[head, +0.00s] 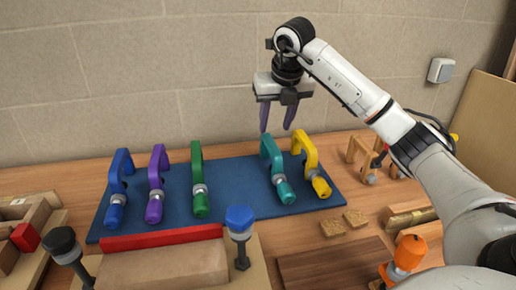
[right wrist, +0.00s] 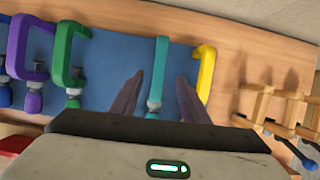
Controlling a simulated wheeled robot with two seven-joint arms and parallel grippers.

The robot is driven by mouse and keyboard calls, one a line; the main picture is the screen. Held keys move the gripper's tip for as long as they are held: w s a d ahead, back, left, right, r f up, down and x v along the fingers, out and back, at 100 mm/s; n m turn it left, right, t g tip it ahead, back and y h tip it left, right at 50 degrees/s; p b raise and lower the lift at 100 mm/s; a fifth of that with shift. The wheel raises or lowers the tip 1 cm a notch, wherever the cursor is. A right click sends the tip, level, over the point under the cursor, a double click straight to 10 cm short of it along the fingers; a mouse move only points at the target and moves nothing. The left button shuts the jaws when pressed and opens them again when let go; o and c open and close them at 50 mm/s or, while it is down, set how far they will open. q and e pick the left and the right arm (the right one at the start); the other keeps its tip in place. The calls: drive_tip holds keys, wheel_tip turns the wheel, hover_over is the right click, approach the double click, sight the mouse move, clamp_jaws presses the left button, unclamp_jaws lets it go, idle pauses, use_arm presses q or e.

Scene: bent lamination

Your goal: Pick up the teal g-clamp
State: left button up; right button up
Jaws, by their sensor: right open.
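The teal g-clamp (head: 276,168) lies on the blue mat (head: 235,171) between the green and yellow clamps, its frame standing toward the wall and its screw handle toward me. My right gripper (head: 277,131) is open and empty above it. In the right wrist view the teal g-clamp (right wrist: 158,75) shows between the two fingers of the right gripper (right wrist: 155,85), with its lower end partly hidden by the gripper body. The fingers do not visibly touch it. My left gripper is not in view.
A yellow clamp (head: 311,165) stands close to the right of the teal one. Green (head: 198,180), purple (head: 156,185) and blue (head: 118,190) clamps stand to the left. Wooden clamps (head: 362,155) are at the right. A blue-knobbed clamp (head: 240,222) stands in front.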

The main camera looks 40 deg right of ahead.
sight(272, 144)
drive_tip(key=shift+d+f, duration=0.25)
drive_tip(key=shift+f, duration=0.95)
drive_tip(key=shift+w+f, duration=0.15)
drive_tip(key=shift+f, duration=0.2)
drive_tip(key=x, duration=0.5)
drive_tip(key=shift+a+f+p, duration=0.1)
drive_tip(key=shift+a+p, duration=0.15)
drive_tip(key=shift+p, duration=0.1)
drive_tip(key=shift+f, duration=0.2)
drive_tip(key=c, duration=0.8)
drive_tip(key=shift+r, duration=0.1)
clamp_jaws()
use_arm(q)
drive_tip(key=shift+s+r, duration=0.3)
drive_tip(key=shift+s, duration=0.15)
